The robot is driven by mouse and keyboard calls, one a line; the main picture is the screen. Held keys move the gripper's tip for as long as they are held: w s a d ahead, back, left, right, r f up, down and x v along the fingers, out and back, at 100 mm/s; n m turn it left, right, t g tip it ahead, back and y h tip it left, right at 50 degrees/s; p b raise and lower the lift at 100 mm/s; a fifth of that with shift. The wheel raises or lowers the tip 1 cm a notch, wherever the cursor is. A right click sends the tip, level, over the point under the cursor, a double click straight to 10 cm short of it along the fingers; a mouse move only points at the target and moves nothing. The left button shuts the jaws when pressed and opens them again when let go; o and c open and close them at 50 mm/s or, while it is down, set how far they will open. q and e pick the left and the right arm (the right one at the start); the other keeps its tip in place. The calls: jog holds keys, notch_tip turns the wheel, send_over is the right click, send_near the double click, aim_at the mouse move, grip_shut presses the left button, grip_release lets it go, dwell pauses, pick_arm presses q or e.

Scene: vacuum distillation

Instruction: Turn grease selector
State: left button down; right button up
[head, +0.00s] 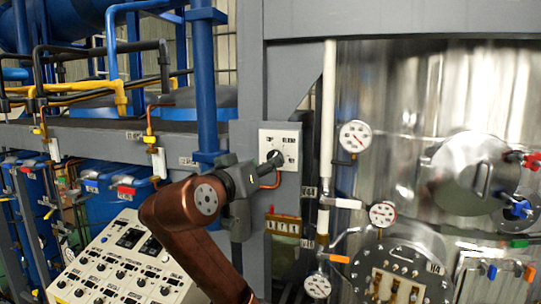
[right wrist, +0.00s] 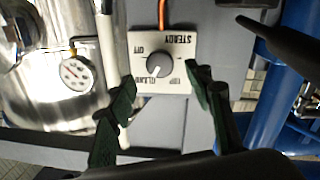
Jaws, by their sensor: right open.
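The grease selector is a white plate (head: 290,137) with a dark round knob (head: 275,157), fixed to a grey steel post. In the right wrist view the plate (right wrist: 140,44) appears turned over, with printed positions, among them "STEADY" and "OFF", around the grey knob (right wrist: 160,64). My right gripper (head: 264,172) is just in front of the plate's lower left part. In the right wrist view its green-padded fingers (right wrist: 163,95) are open, spread to either side below the knob, with nothing between them. The knob's exact pointing is too small to tell. My left gripper is not in view.
An orange cable (head: 277,180) leaves the plate's lower edge. A pressure gauge (head: 354,136) and a white pipe (head: 328,110) stand to the right, by a shiny vessel (head: 430,90). A sloped control panel (head: 115,265) lies at lower left. A blue pipe (head: 204,80) rises left of the post.

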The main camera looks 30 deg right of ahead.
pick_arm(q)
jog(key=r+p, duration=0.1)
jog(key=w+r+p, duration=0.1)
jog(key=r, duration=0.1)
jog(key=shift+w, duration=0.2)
pick_arm(e)
jog(key=x, duration=0.5)
jog(key=shift+w+d, duration=0.2)
jog(key=shift+d, duration=0.05)
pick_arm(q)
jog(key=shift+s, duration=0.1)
pick_arm(e)
jog(key=shift+c, duration=0.3)
jog(key=c, duration=0.3)
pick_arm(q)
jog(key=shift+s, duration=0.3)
pick_arm(e)
jog(key=c, duration=0.8)
